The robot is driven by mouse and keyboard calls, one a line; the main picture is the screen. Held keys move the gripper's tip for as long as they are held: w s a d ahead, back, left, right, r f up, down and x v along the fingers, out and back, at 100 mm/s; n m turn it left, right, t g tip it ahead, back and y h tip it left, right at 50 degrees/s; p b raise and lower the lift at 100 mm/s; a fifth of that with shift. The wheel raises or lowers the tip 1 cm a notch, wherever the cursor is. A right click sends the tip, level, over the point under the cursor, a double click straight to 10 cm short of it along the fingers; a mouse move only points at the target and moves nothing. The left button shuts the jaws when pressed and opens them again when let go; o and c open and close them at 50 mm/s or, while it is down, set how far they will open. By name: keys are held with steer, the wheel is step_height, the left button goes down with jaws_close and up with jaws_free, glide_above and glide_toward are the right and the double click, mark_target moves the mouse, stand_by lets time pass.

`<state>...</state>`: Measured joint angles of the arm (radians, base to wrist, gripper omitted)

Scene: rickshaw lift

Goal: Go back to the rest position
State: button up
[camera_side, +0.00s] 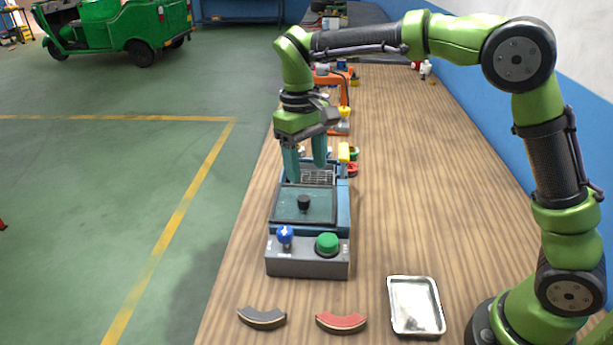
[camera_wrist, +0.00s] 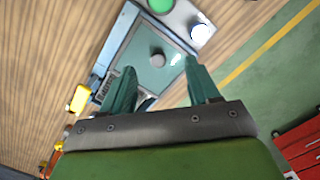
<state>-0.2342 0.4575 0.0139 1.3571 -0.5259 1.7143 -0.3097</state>
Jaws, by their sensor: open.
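My gripper (camera_side: 306,165) hangs from my green arm with its teal fingers pointing down. It is open and nothing shows between the fingers. It is over the far end of a small blue lift model, near its grille, in the side view. Whether the fingers touch the lift cannot be told.
A grey control box (camera_side: 308,266) has a blue lever (camera_side: 285,235) and a green button (camera_side: 327,243). A dark curved block (camera_side: 262,318), a red curved block (camera_side: 341,321) and a metal tray (camera_side: 415,306) lie in front. An orange machine (camera_side: 345,90) stands behind. The bench's right side is clear.

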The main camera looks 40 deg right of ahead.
steer(key=s+d+r+m+t+y, duration=0.1)
steer(key=s+d+r+m+t, duration=0.1)
steer(key=s, duration=0.8)
steer(key=s+d+r+m+t+y, duration=0.1)
steer(key=s+d+t, duration=0.4)
steer(key=s, duration=0.5)
steer(key=shift+d+r+m+t, duration=0.3)
steer(key=shift+r+m+t, duration=0.2)
steer(key=shift+m+t, duration=0.2)
